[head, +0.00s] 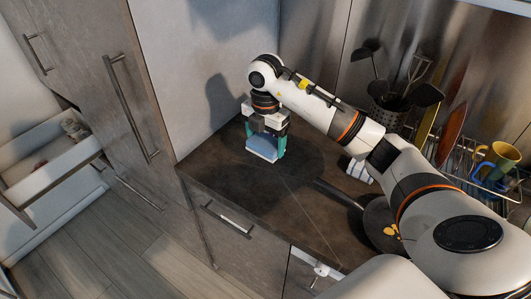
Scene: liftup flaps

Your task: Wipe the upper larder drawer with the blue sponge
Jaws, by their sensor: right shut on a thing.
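My right gripper (264,146) reaches over the dark worktop with its fingers pointing down. It is shut on the blue sponge (262,150), which sits between the two teal fingertips at or just above the worktop near the back wall. I cannot tell whether the sponge touches the surface. At the far left an open white drawer (52,172) stands out from the tall grey cabinet, with a few small items inside it. It appears to be the upper larder drawer, and it is well apart from the sponge. My left gripper is not in view.
A utensil holder (386,116) and a dish rack with a yellow mug (497,158) stand at the right. The tall cabinet (116,120) rises between worktop and drawer. Floor is clear.

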